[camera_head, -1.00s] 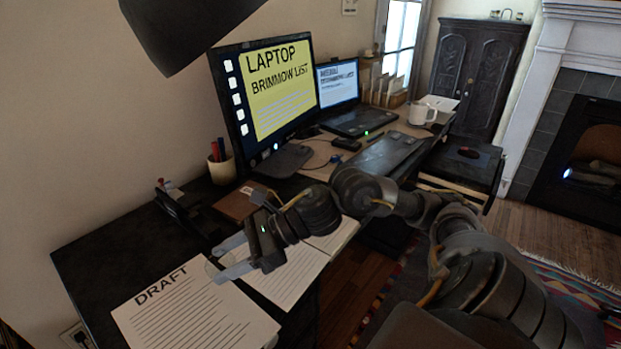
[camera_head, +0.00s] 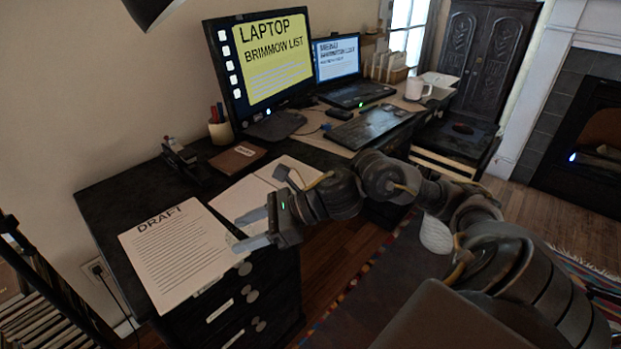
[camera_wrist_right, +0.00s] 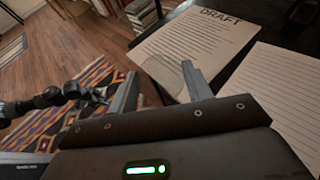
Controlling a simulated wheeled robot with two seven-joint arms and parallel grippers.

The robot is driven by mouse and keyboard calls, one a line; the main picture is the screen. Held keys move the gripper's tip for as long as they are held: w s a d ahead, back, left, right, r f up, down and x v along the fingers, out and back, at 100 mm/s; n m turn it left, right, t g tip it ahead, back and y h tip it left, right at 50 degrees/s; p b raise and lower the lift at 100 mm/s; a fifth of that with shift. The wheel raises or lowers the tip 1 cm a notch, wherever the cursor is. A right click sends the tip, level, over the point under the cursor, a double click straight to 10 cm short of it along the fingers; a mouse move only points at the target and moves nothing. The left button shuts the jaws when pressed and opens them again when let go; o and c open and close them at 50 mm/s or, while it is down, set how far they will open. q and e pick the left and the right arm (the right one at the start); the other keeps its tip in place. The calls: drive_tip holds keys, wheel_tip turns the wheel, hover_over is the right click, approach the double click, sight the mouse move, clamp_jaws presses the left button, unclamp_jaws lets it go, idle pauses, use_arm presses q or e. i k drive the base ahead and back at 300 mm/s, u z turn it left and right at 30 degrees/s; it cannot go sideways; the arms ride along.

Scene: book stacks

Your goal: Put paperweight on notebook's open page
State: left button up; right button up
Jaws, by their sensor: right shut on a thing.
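My right gripper (camera_head: 243,231) is above the desk's front edge, beside the DRAFT sheet (camera_head: 175,255). It also shows in the right wrist view (camera_wrist_right: 160,84), shut on a clear, glassy paperweight (camera_wrist_right: 161,70) between its fingertips. The paperweight is hard to make out in the head view. The open notebook (camera_head: 262,182) has pale lined pages and lies on the desk behind the gripper, partly hidden by it. In the right wrist view, a lined notebook page (camera_wrist_right: 282,90) is to the right of the fingers. My left gripper is not in view.
Drawers (camera_head: 240,305) are below the desk edge.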

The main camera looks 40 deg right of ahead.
sight(301, 180)
drive_tip(key=u, duration=0.5)
drive_tip(key=i, duration=0.7)
drive_tip(key=z, duration=1.4)
